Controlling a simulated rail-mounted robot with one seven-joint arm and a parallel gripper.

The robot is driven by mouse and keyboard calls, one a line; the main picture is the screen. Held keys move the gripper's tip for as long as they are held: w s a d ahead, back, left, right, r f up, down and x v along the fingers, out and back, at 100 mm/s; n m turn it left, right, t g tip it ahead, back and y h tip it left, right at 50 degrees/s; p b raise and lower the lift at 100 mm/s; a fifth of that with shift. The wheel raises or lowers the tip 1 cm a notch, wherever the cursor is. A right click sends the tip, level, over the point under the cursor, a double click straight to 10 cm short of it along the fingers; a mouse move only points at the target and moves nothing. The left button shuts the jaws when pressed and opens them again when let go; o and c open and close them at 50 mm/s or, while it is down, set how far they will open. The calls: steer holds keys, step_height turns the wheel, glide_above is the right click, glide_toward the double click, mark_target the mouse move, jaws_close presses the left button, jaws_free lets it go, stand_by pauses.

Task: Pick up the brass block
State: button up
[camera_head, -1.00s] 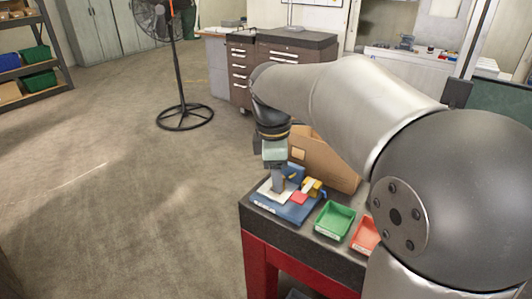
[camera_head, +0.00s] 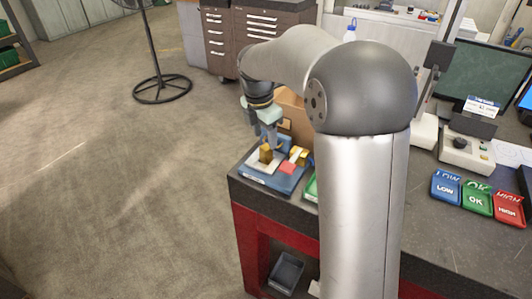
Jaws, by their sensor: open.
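A small brass block (camera_head: 266,154) stands upright on a white patch of the blue tray (camera_head: 285,187), at the near left corner of the dark-topped bench. My gripper (camera_head: 271,144) points down just above and behind it, jaws open. One finger is close to the block's top and the other shows to its right. I cannot tell whether either touches the block. A second yellow-gold piece (camera_head: 301,157) lies on the tray to the right, next to a white piece and a red piece (camera_head: 287,168).
A cardboard box (camera_head: 291,112) stands behind the tray. A green bin is mostly hidden by my arm. Blue, green and red trays (camera_head: 476,197) marked LOW, OK and HIGH lie at the right, near a grey device (camera_head: 467,152). The floor at left is open, with a fan stand (camera_head: 162,88).

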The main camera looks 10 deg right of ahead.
mark_target(265, 147)
steer(key=shift+w+d+f+p, duration=0.15)
steer(key=shift+f+p, duration=0.2)
steer(key=shift+f, duration=1.2)
steer(key=shift+w+d+f+p, duration=0.15)
steer(key=shift+f+p, duration=0.15)
steer(key=shift+f, duration=1.2)
jaws_close()
